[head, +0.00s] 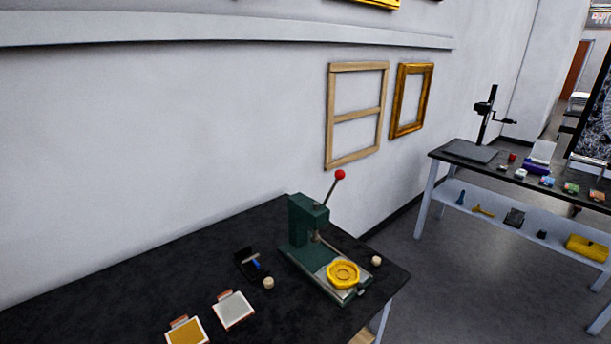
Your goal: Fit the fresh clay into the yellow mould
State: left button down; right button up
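The yellow mould (333,281), a round shallow dish, sits on the base plate of a green press (303,222) on the black table. The press has a lever with a red knob, which points up. One small beige lump (268,283) lies on the table left of the press. A second small beige lump (376,260) lies right of the mould, near the table's right edge. Both look like clay; I cannot tell which is the fresh one. Neither of my grippers is in view.
The black table (120,290) also holds a small black holder (247,263) with a blue item, a white-topped tray (233,310) and a gold-topped tray (186,332). A second table (436,155) with tools stands at the right. Grey floor lies between the tables.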

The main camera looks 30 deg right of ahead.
aim_at(342, 274)
jog(key=z, duration=1.65)
